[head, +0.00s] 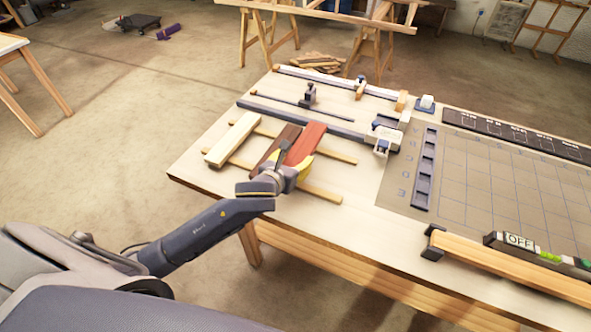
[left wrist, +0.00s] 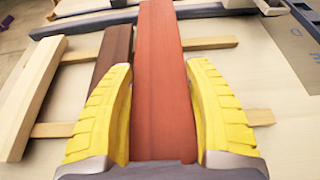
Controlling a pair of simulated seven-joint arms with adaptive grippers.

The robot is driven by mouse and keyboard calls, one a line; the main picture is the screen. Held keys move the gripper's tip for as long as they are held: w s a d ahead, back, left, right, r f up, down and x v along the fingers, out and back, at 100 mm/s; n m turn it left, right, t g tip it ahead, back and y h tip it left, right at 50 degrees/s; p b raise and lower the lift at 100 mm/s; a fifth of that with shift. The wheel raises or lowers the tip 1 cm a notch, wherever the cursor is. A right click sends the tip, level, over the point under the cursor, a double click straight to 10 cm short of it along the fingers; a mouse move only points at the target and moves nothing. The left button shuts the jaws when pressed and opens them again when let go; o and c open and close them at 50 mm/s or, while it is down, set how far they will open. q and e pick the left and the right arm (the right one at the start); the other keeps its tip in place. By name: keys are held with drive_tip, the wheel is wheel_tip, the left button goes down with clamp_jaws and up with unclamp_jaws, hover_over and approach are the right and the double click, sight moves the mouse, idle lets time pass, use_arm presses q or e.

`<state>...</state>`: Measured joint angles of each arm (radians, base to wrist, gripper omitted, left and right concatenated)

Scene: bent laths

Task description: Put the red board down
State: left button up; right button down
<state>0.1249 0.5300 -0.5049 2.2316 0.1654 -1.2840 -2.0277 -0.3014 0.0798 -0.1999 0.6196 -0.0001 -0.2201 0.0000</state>
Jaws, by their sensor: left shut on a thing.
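The red board (head: 306,142) is at the left part of the workbench, beside a dark brown board (head: 275,147). My left gripper (head: 289,168) is shut on the near end of the red board. In the left wrist view the red board (left wrist: 163,85) runs away from me between the two yellow fingers of the left gripper (left wrist: 165,120). It lies over two pale wooden strips (head: 320,191); whether it touches them I cannot tell. My right gripper is in neither view.
A cream board (head: 232,139) lies across the strips to the left. Clamps (head: 383,138) and long bars stand behind the boards. A gridded mat (head: 480,190) and a level (head: 535,248) are on the right. Bare bench top shows in front of the strips.

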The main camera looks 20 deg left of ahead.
use_arm(q)
drive_tip(key=shift+f, duration=2.15)
drive_tip(key=shift+f, duration=0.15)
drive_tip(key=o, duration=1)
drive_tip(key=shift+s, duration=0.15)
drive_tip(key=shift+o, duration=0.5)
drive_tip(key=v, duration=1.1)
drive_tip(key=shift+s+r, duration=0.3)
drive_tip(key=shift+r, duration=0.05)
